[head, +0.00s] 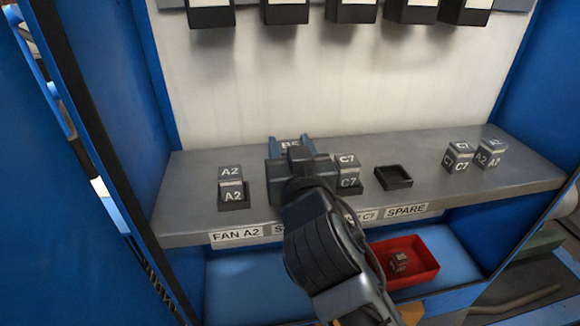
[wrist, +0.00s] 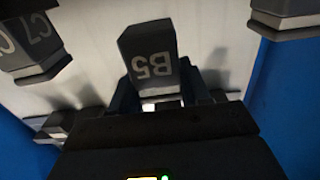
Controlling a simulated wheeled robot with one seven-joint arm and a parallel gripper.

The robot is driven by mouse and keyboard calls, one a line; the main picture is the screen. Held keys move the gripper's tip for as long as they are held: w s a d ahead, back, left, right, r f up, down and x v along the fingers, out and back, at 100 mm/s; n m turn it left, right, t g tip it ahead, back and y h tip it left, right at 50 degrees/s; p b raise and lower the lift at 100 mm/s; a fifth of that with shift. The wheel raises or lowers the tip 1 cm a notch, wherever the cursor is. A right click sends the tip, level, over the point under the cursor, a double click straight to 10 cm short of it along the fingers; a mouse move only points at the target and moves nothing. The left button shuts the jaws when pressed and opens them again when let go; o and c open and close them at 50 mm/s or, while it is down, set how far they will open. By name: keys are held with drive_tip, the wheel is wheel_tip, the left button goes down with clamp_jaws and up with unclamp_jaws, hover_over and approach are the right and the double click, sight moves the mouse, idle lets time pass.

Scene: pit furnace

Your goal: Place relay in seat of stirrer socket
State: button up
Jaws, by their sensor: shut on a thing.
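My gripper (head: 291,142) is shut on the dark relay marked B5 (head: 290,144), over the grey shelf between the A2 and C7 sockets. In the wrist view the B5 relay (wrist: 150,58) stands up between the fingers (wrist: 155,92), its B5 face towards the camera. The stirrer socket is hidden behind my gripper and arm; only the start of a label (head: 279,229) beginning with S shows below. I cannot tell whether the relay touches a seat.
An A2 relay (head: 231,185) stands left and a C7 relay (head: 348,172) close right. The spare socket (head: 393,178) is empty. Two loose relays, C7 (head: 458,157) and A2 (head: 490,153), lie at right. A red bin (head: 425,272) below holds a relay (head: 399,261).

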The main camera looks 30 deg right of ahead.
drive_tip(key=shift+f, duration=1.95)
drive_tip(key=shift+f, duration=0.1)
drive_tip(key=o, duration=1.1)
drive_tip(key=shift+s+a, duration=0.1)
drive_tip(key=shift+s, duration=0.25)
drive_tip(key=shift+b+v, duration=1.65)
drive_tip(key=shift+v, duration=4.05)
